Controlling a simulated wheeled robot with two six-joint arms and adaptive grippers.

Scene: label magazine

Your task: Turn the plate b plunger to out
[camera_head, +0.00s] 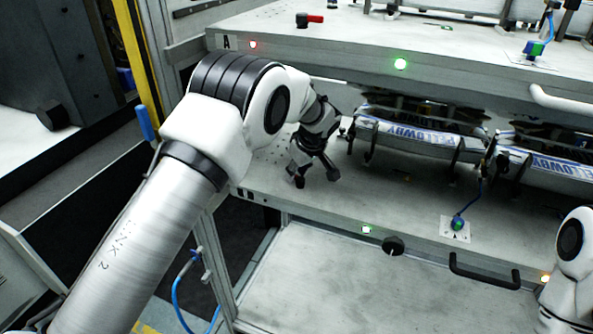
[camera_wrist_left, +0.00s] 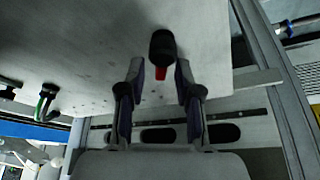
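Plate B is the lower grey shelf plate (camera_head: 390,205), with its label on the left front corner. My left gripper (camera_head: 316,174) points down over the left part of plate B, with its fingers spread. In the left wrist view, the plunger (camera_wrist_left: 162,46) has a black head with a red part below it. It stands at the tips of my open left gripper (camera_wrist_left: 160,72), roughly centred between the two fingers, and I cannot tell whether they touch. In the head view, my gripper mostly hides this plunger. My right gripper is outside the view.
Upper plate A (camera_head: 340,45) overhangs the back of plate B and carries a black plunger with a red handle (camera_head: 312,19). Curved labelled parts (camera_head: 420,137) hang beneath plate A to the right. A black knob (camera_head: 393,245) and handle (camera_head: 485,272) are on plate B's front edge.

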